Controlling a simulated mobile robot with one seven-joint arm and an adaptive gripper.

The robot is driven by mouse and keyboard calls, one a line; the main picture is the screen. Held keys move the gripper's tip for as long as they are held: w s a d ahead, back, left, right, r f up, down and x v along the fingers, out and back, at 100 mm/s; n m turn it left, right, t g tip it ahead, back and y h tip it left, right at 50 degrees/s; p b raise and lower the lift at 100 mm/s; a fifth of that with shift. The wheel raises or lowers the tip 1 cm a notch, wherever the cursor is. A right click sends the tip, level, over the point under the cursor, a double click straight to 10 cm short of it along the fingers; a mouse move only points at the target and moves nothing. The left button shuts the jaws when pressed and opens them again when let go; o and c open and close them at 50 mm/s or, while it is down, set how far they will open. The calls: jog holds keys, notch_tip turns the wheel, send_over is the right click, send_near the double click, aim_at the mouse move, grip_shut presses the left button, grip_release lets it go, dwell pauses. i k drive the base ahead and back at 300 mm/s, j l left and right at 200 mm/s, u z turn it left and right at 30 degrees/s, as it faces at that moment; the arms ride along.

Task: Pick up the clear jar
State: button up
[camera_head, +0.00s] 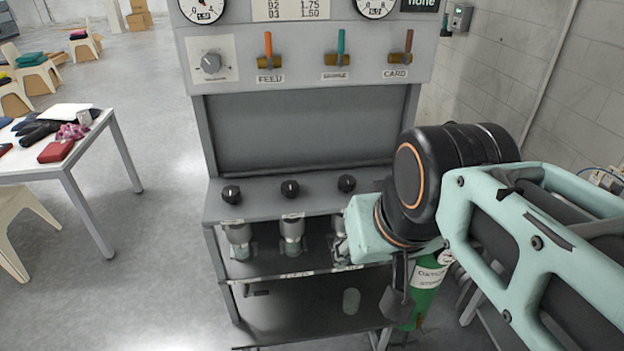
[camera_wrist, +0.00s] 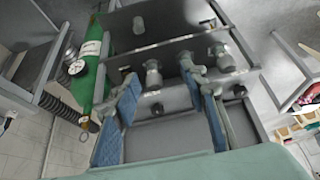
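A small pale, see-through jar (camera_head: 351,300) stands on the lower shelf (camera_head: 285,310) of the grey machine, toward its right side. In the wrist view a small cylinder that looks like the same jar (camera_wrist: 139,25) stands on the dark shelf beyond the fingers. My gripper (camera_head: 341,249) is in front of the machine's right-hand fitting, above and apart from the jar. Its fingertips are partly hidden in the head view. In the wrist view my gripper (camera_wrist: 163,80) has its two blue-padded fingers spread wide. No object is clearly held between them.
Several cylindrical fittings, including a left one (camera_head: 238,240) and a middle one (camera_head: 292,235), hang under the knob ledge (camera_head: 265,206) above the lower shelf. A green gas cylinder (camera_head: 430,285) stands right of the machine. A white table (camera_head: 60,165) is at left, with open floor between.

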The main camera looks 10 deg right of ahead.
aim_at(352, 296)
jog(key=i+j, duration=0.5)
jog(key=j, duration=0.15)
jog(key=i+j+z, duration=0.1)
jog(key=z, duration=0.4)
jog(key=j+z, duration=0.1)
jog(key=z, duration=0.4)
jog(key=k+z, duration=0.15)
jog(key=z, duration=0.15)
jog(key=k+j+z, duration=0.1)
jog(key=z, duration=0.15)
jog(key=i+z, duration=0.15)
jog(key=i+j, duration=0.05)
jog(key=i, duration=0.05)
